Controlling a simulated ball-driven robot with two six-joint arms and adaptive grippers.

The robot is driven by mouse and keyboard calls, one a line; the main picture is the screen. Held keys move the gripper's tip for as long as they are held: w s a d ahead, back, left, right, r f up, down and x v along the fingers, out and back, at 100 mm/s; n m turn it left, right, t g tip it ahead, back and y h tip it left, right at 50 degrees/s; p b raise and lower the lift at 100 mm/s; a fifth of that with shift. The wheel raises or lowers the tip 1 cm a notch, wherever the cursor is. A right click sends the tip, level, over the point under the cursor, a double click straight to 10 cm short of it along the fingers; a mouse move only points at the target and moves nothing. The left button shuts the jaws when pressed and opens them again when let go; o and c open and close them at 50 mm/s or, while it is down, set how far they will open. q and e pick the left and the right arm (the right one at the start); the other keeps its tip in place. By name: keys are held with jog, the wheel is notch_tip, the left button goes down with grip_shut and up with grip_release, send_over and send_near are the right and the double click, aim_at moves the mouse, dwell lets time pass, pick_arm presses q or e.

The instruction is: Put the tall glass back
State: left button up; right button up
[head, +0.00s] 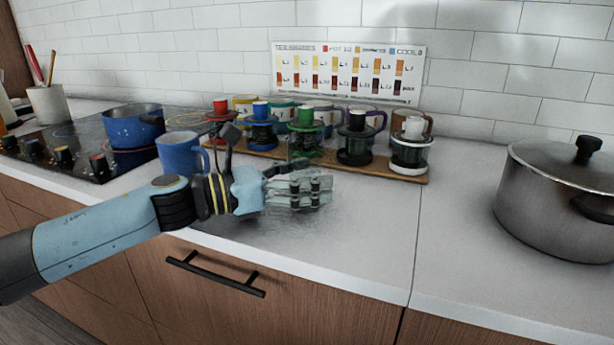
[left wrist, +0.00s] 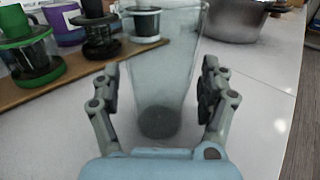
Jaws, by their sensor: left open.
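A tall clear glass (left wrist: 165,75) with a round dark base stands in the left wrist view, between the two fingers of my left gripper (left wrist: 158,105). The fingers are open, with a gap visible on each side of the glass. In the head view my left gripper (head: 322,190) is low over the counter, in front of the wooden board (head: 385,172). The glass is hard to make out there, clear and partly hidden by the fingers. My right gripper is not in view.
Several coloured jars, such as a green one (head: 305,135) and a black one (head: 355,140), and mugs stand on the board. A blue mug (head: 181,154) is behind my left wrist. A steel pot (head: 555,200) stands at right. Counter between board and pot is clear.

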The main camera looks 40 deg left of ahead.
pick_arm(q)
jog(key=shift+r, duration=0.15)
jog(key=shift+s+a, duration=0.15)
jog(key=shift+s, duration=0.05)
jog(key=v, duration=0.4)
jog(key=shift+s+a, duration=0.1)
jog(key=shift+s, duration=0.1)
jog(key=p+v, duration=0.4)
jog(key=v, duration=0.2)
jog(key=shift+s+a+r, duration=0.1)
jog(key=shift+s+a, duration=0.05)
jog(key=shift+s, duration=0.05)
jog(key=shift+s+a, duration=0.15)
jog(key=shift+s, duration=0.05)
